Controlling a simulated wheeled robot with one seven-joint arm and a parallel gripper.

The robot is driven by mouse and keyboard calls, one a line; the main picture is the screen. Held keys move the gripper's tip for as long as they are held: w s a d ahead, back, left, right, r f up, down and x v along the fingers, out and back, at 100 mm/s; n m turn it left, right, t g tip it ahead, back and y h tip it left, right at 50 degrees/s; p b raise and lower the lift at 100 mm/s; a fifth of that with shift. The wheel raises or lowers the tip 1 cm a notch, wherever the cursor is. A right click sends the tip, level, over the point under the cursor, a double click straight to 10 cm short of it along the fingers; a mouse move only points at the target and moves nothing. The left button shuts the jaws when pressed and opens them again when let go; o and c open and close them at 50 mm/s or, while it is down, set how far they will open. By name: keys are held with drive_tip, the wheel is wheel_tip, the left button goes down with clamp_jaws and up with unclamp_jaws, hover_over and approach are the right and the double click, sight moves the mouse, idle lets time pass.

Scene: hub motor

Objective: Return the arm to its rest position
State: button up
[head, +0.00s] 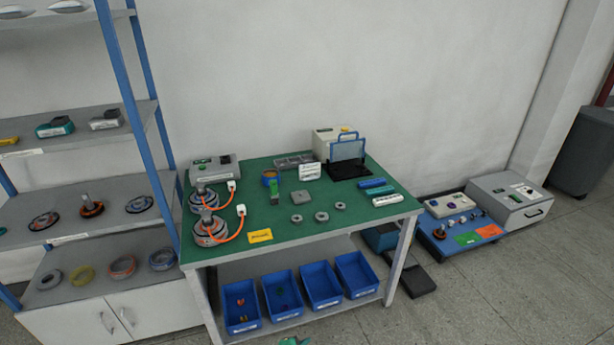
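No arm link or gripper of mine shows clearly in the head view. A small green shape (291,341) is cut off by the bottom edge, in front of the workbench, and I cannot tell what it is. The green-topped workbench (280,225) stands in the middle against the wall. On its left side are two hub motors, a rear one (203,200) and a front one (210,230), each with an orange cable ending in a white connector.
A shelf rack (130,75) with rings and tools stands close on the left. Blue bins (242,306) sit on the bench's lower shelf. A low blue platform (462,236) with a grey box (508,200) is on the floor at right. Floor (530,290) at front right is clear.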

drive_tip(key=s+a+r+m+t+y, duration=0.15)
drive_tip(key=s+m, duration=0.35)
drive_tip(key=s, duration=0.8)
drive_tip(key=s+a+r+m+t+y, duration=0.1)
drive_tip(key=s+m+t+y, duration=0.2)
drive_tip(key=s, duration=0.9)
drive_tip(key=s+d+r+m+t, duration=0.1)
drive_tip(key=s+r+m, duration=0.4)
drive_tip(key=s+r, duration=0.3)
drive_tip(key=s+d+r+m+t, duration=0.1)
drive_tip(key=s+r+m, duration=0.5)
drive_tip(key=r, duration=1)
drive_tip(key=s, duration=0.2)
drive_tip(key=shift+s+d+r+m, duration=0.25)
drive_tip(key=shift+s+d+m, duration=0.05)
drive_tip(key=shift+d, duration=0.05)
